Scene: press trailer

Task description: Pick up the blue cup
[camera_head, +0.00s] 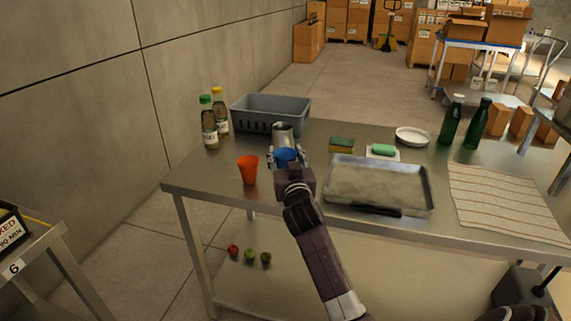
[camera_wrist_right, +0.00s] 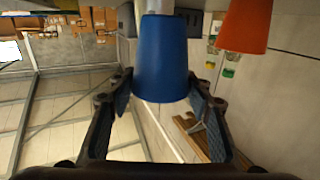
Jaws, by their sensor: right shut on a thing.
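The blue cup (camera_head: 286,154) is at the left part of the metal table (camera_head: 300,222), partly hidden by my right gripper (camera_head: 287,165). In the right wrist view the blue cup (camera_wrist_right: 163,60) sits between the two fingers of my right gripper (camera_wrist_right: 162,90), which is shut on it. I cannot tell whether the cup touches the table. My left gripper is not in view.
An orange cup (camera_head: 248,170) stands just left of the blue cup. A metal pitcher (camera_head: 283,132) is right behind it, and a grey basket (camera_head: 270,107) and bottles (camera_head: 209,125) are farther back. A metal tray (camera_head: 378,186) lies to the right.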

